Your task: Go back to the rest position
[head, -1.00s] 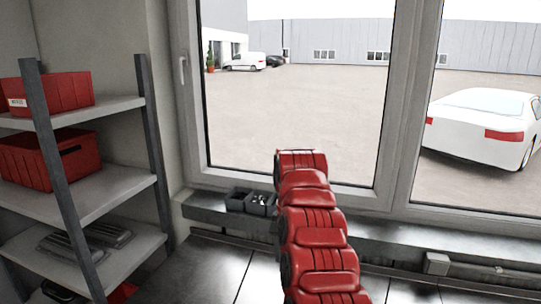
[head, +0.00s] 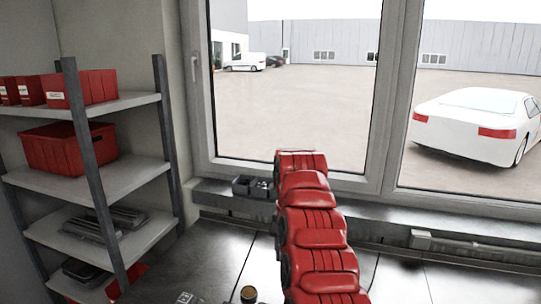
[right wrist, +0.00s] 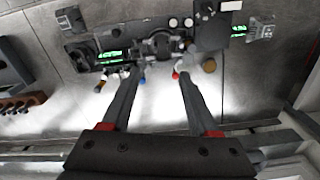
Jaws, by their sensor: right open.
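The right wrist view shows my right gripper (right wrist: 156,74) with its two dark fingers spread apart. Nothing is held between them. Beyond the fingertips is a dark assembly (right wrist: 160,42) with green lit strips and several small coloured parts. I cannot tell the exact gap between the fingers and these parts. In the head view neither gripper shows. A red segmented part rises in the middle of that view and keeps its place in the picture, so it appears to be mine. My left gripper is not in view.
A grey shelf (head: 100,184) with red bins (head: 68,148) stands at the left. A dark rack (right wrist: 15,70) is left in the right wrist view.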

